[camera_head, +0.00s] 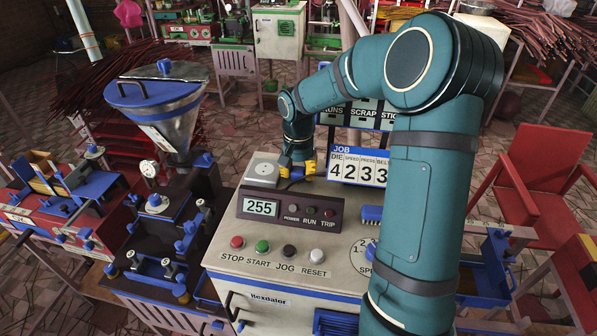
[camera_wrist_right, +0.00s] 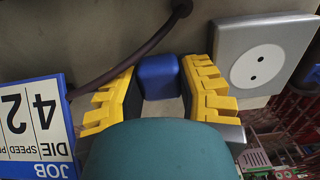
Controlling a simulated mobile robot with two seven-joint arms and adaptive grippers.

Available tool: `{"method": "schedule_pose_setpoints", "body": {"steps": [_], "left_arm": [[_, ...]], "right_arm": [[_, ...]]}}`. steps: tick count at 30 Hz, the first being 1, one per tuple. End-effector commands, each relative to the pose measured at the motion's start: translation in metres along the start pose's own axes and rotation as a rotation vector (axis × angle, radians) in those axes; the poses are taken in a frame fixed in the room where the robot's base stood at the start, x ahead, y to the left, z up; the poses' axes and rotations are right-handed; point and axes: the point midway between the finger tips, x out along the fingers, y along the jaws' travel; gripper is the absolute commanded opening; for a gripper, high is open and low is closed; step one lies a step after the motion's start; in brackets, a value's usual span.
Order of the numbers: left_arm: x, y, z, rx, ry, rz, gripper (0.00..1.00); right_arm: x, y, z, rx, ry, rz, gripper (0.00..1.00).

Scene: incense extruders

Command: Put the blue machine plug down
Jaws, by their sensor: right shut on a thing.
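The blue machine plug (camera_wrist_right: 158,77) shows in the right wrist view as a small blue block between the yellow-toothed fingers of my right gripper (camera_wrist_right: 165,92). The gripper is shut on it. In the head view my right gripper (camera_head: 297,166) is low at the back of the control box, just right of the grey socket (camera_head: 262,171). The plug is hard to make out there. In the right wrist view the socket (camera_wrist_right: 258,58), with its round two-hole face, is to the right of the fingers, apart from the plug. My left gripper is not in view.
A dark cable (camera_wrist_right: 130,58) curves across the grey top in the right wrist view. A JOB sign (camera_head: 358,166) stands right of the gripper. A display panel (camera_head: 290,212) is in front. A funnel machine (camera_head: 165,110) stands left; a red chair (camera_head: 530,180) is right.

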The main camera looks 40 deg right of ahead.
Motion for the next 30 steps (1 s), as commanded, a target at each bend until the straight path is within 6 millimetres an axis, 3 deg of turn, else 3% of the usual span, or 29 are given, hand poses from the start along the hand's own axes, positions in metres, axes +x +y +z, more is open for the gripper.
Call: {"method": "schedule_pose_setpoints", "body": {"steps": [15,16,17,30], "left_arm": [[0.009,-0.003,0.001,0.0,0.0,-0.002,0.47],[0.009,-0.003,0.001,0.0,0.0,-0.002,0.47],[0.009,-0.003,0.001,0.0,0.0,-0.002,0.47],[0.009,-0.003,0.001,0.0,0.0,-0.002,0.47]], "right_arm": [[0.012,0.0,0.0,0.0,0.0,0.0,0.0],[0.012,0.0,0.0,0.0,0.0,0.0,0.48],[0.012,0.0,0.0,0.0,0.0,0.0,0.59],[0.011,-0.001,0.0,-0.001,0.001,-0.003,0.61]]}}
